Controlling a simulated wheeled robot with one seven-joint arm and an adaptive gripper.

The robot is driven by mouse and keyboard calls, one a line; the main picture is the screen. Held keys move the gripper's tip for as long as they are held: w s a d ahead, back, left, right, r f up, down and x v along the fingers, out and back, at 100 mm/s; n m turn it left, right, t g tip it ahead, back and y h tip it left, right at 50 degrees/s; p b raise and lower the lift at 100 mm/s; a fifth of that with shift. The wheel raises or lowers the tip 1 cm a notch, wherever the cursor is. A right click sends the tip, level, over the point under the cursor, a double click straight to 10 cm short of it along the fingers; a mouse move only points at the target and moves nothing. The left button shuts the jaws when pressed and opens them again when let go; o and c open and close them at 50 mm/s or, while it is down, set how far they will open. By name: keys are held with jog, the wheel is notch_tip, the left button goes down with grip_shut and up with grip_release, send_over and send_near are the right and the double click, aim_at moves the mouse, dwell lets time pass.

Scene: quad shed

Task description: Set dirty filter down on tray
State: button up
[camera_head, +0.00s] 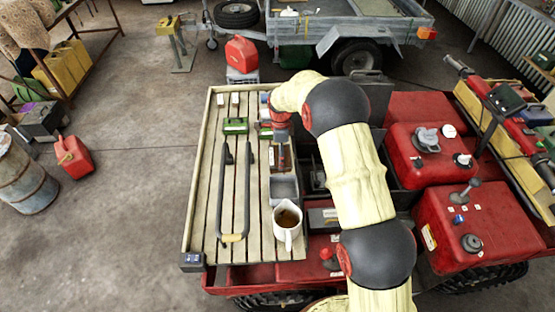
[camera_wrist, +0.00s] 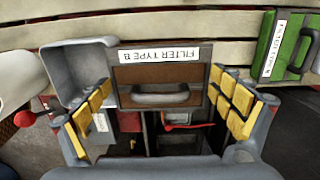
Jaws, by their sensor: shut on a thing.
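The dirty filter (camera_wrist: 160,75) is a brown panel in a dark frame, with a grey handle and a white label reading FILTER TYPE B. In the wrist view my gripper (camera_wrist: 160,103) has its yellow-padded fingers on either side of it, shut on it. A small open grey tray (camera_wrist: 74,72) is just left of the filter in that view; its visible inside is bare. In the head view the tray (camera_head: 284,188) sits on the slatted wooden deck, below my gripper (camera_head: 281,150) in the picture. I cannot tell the filter's height above the slats.
A white mug (camera_head: 288,224) with brown liquid stands close beside the tray. Green-framed filters (camera_head: 235,125) lie on the slatted deck (camera_head: 207,165), one near my gripper (camera_wrist: 286,47). A long black-handled bar frame (camera_head: 223,195) lies to the left. Red fuel tanks (camera_head: 428,152) stand right of my arm.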

jog(key=shift+w+a+f, duration=0.2)
jog(key=shift+w+f, duration=0.3)
jog(key=shift+f, duration=0.2)
jog(key=shift+w+a+f, duration=0.2)
jog(key=shift+w+f, duration=0.25)
jog(key=shift+f, duration=0.2)
notch_tip(320, 180, down, 3)
jog(key=shift+r, duration=0.1)
jog(key=o, duration=0.7)
jog(key=shift+o, duration=0.9)
notch_tip(320, 180, up, 12)
jog(key=shift+r, duration=0.15)
